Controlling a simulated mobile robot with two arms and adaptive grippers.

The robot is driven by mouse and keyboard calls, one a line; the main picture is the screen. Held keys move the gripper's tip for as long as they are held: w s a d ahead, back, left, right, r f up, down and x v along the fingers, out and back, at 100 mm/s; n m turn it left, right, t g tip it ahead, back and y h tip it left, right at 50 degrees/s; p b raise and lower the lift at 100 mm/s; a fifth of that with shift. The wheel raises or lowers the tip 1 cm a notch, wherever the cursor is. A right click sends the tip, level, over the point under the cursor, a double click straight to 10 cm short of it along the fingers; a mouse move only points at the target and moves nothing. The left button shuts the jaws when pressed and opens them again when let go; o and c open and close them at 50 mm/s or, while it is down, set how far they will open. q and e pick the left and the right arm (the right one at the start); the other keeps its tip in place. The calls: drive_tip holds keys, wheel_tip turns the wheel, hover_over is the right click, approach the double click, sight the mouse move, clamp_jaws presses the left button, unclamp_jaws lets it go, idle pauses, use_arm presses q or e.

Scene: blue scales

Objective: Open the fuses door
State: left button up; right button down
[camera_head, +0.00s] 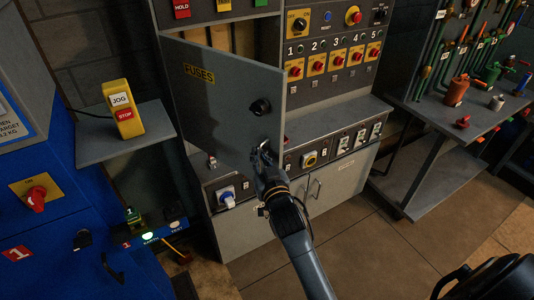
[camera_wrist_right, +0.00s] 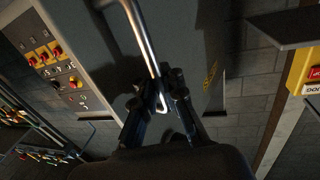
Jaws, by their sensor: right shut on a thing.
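The fuses door (camera_head: 222,105) is a grey panel with a yellow FUSES label (camera_head: 199,73) and a round black knob (camera_head: 260,107). It stands swung out from the cabinet, and a tan interior (camera_head: 222,38) shows above its top edge. My right gripper (camera_head: 264,150) is at the lower right of the door, shut on its metal handle. In the right wrist view, the handle (camera_wrist_right: 143,40) is a bright bar running between the fingers of the gripper (camera_wrist_right: 157,92), with the door (camera_wrist_right: 190,45) behind it. My left gripper is not in view.
A switch panel (camera_head: 330,60) with red knobs is right of the door. A grey ledge (camera_head: 340,118) and lower controls sit below. A shelf (camera_head: 150,140) with a yellow JOG/STOP box (camera_head: 122,108) is at left, above blue cabinets (camera_head: 80,240). A workbench (camera_head: 440,115) stands at right.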

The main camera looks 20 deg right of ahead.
drive_tip(key=shift+s+a+f, duration=0.15)
drive_tip(key=shift+s+a, duration=0.05)
drive_tip(key=shift+a, duration=0.1)
drive_tip(key=shift+s+a, duration=0.15)
drive_tip(key=shift+a, duration=0.1)
drive_tip(key=c, duration=1.7)
unclamp_jaws()
drive_tip(key=shift+o, duration=1.4)
drive_tip(key=shift+s+d, duration=0.1)
drive_tip(key=shift+s, duration=0.05)
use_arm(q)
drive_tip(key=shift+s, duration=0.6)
use_arm(e)
drive_tip(key=shift+s, duration=0.1)
